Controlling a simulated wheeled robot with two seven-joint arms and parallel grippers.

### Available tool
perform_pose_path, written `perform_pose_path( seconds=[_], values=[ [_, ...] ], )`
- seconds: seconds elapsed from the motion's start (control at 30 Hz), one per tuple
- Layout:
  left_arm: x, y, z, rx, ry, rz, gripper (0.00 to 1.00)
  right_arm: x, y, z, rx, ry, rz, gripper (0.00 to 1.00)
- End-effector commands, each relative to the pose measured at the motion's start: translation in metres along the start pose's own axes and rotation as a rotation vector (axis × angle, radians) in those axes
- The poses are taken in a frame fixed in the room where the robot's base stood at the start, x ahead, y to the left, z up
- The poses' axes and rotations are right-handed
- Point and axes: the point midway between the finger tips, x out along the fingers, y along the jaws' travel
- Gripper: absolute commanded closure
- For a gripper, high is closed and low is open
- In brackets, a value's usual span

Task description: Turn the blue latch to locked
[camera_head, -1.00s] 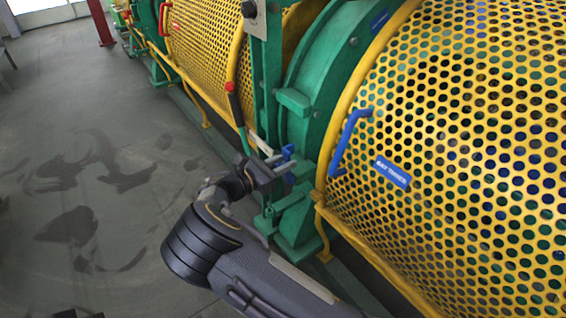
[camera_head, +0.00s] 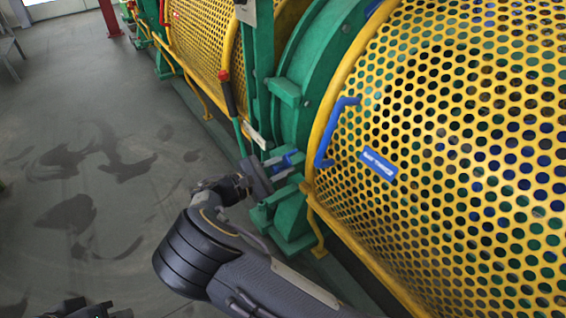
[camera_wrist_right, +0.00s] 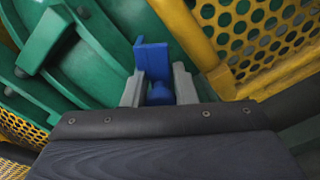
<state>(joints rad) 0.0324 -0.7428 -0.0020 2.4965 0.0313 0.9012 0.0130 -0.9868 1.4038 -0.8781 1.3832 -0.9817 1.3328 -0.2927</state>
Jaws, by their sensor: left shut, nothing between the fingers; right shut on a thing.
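The blue latch (camera_head: 293,157) sits on the green frame beside the yellow perforated guard. It also shows in the right wrist view (camera_wrist_right: 151,57), as a flat blue block with a rounded lower part. My right gripper (camera_head: 280,168) has its two grey fingers around the latch and is shut on it. In the right wrist view the fingers (camera_wrist_right: 158,88) stand on either side of the latch's lower part. The latch's pivot and any lock marking are hidden or too small to read. My left gripper (camera_head: 92,309) shows only partly at the bottom left edge, away from the machine.
A blue handle (camera_head: 330,135) and a blue label (camera_head: 378,164) are on the yellow guard (camera_head: 450,150) right of the latch. A red-tipped lever (camera_head: 228,92) stands behind my right gripper. The grey floor (camera_head: 90,160) at the left is mostly clear.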

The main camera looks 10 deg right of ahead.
Motion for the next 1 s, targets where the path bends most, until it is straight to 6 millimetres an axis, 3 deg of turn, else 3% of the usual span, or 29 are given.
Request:
perform_pose_path(
  seconds=[0.6, 1.0],
  values=[
    [0.042, -0.019, 0.021, 0.000, 0.000, 0.000, 1.00, -0.001, -0.048, -0.018, 0.583, 0.002, -0.002, 1.00],
    [0.066, -0.030, 0.033, 0.000, 0.000, 0.000, 1.00, -0.001, -0.065, -0.032, 0.874, 0.000, -0.002, 1.00]
  ],
)
